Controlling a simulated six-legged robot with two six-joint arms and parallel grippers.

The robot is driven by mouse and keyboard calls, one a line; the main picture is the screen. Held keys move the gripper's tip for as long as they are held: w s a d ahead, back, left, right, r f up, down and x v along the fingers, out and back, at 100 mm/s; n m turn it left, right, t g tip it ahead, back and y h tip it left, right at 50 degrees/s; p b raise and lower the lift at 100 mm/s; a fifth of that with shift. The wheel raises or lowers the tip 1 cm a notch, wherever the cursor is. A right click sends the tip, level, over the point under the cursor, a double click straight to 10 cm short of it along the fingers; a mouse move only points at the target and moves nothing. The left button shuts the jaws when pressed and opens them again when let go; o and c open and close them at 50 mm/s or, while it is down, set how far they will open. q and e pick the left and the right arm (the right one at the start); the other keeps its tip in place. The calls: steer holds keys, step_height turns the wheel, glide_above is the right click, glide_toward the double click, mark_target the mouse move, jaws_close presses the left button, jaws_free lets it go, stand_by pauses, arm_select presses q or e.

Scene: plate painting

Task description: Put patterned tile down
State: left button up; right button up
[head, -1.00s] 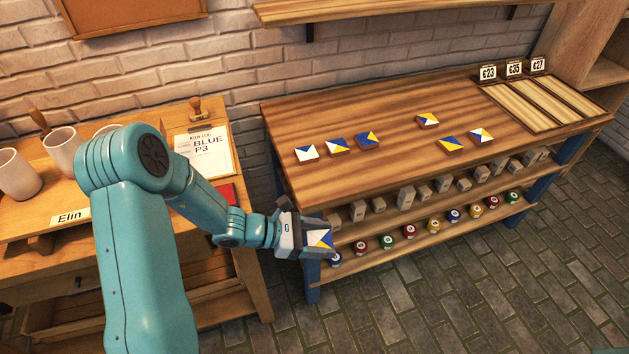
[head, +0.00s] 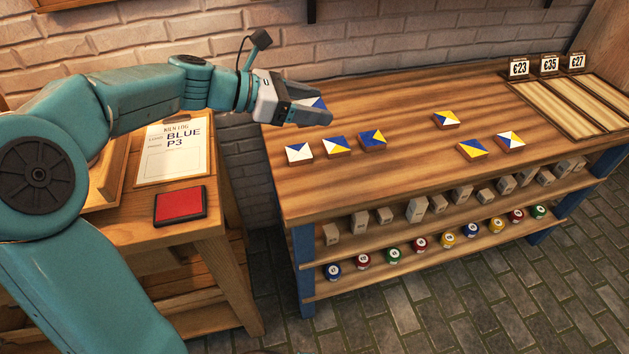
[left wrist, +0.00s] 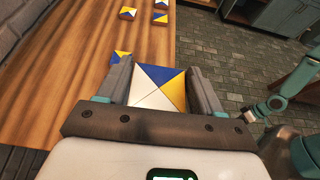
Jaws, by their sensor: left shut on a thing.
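My left gripper (head: 308,112) is shut on a patterned tile (left wrist: 158,89) with blue, white and yellow triangles. In the left wrist view the tile sits between both fingers. In the head view only a blue and white part of it (head: 318,103) shows behind the fingers. The gripper is over the back left part of the wooden bench top (head: 400,100); I cannot tell its exact height. Several similar tiles lie on the bench: a white and blue one (head: 299,152), two to its right (head: 337,146) (head: 372,138), and others further right (head: 446,118) (head: 473,149) (head: 510,140).
A slatted board (head: 575,105) with price cards (head: 549,64) stands at the bench's right end. Grey blocks (head: 417,210) and small paint jars (head: 420,243) fill the shelves below. A side table at left holds a kiln log sheet (head: 172,153) and a red pad (head: 180,205).

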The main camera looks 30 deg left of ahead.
arm_select(q)
steer(key=b, duration=0.4)
glide_above(310, 186)
step_height(310, 186, down, 14)
steer(key=shift+f, duration=0.15)
steer(key=shift+s+f, duration=0.1)
steer(key=shift+f, duration=0.55)
step_height(310, 186, down, 4)
steer(key=shift+r+b, duration=0.1)
steer(key=shift+b, duration=0.65)
steer(key=shift+r, duration=0.1)
steer(key=o, duration=0.8)
steer(key=shift+f, duration=0.25)
steer(key=shift+c, duration=0.2)
steer(key=o, duration=0.4)
steer(key=shift+c, duration=0.2)
steer(key=shift+r, duration=0.1)
